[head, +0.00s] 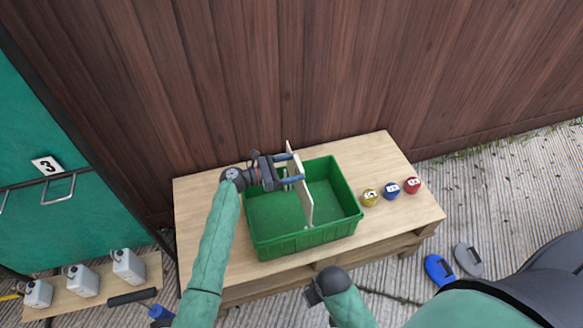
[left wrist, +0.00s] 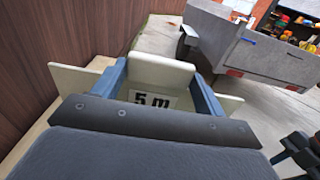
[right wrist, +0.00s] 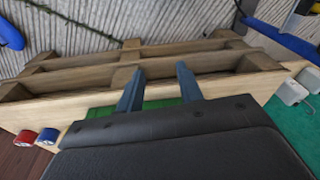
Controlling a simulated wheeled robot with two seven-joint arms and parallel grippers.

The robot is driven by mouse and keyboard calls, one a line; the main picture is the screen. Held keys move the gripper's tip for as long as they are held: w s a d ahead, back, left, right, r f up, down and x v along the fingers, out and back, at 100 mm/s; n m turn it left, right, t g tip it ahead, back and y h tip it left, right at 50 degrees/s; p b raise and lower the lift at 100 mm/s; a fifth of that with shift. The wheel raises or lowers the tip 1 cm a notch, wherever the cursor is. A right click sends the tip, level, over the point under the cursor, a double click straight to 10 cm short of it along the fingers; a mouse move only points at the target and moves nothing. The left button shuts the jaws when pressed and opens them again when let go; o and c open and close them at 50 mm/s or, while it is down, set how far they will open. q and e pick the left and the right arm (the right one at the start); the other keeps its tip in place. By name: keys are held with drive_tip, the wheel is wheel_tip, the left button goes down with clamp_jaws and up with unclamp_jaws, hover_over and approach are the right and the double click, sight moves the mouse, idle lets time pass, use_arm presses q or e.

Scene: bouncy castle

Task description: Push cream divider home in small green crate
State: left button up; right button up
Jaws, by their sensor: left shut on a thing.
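The small green crate (head: 262,245) stands on a light wooden top. The cream divider (head: 304,205) stands upright across the crate, and its top end sticks up above the back rim. My left gripper (head: 295,169) is shut on the upper part of the divider. In the left wrist view the divider (left wrist: 163,72) shows between the blue fingers, with a "5 m" label partly hidden by the gripper. I cannot tell whether its lower edge touches the crate floor. My right gripper (right wrist: 160,88) is open and empty, near the front edge of the wooden top.
Yellow (head: 370,197), blue (head: 391,191) and red (head: 412,185) numbered pots stand right of the crate. A wooden fence (head: 300,70) is close behind. White jugs (head: 84,280) stand on a low board at the left. Blue (head: 438,270) and grey pads lie on the ground at the right.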

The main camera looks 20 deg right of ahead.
drive_tip(key=shift+f, duration=1.5)
use_arm(q)
drive_tip(key=shift+f+b, duration=0.7)
drive_tip(key=shift+f, duration=0.65)
use_arm(e)
drive_tip(key=shift+s+r, duration=0.15)
drive_tip(key=shift+r, duration=2.8)
use_arm(q)
drive_tip(key=shift+f+b, duration=0.75)
drive_tip(key=shift+f, duration=0.7)
use_arm(e)
wheel_tip(320, 180, up, 6)
drive_tip(key=s, duration=0.1)
drive_tip(key=shift+r, duration=0.2)
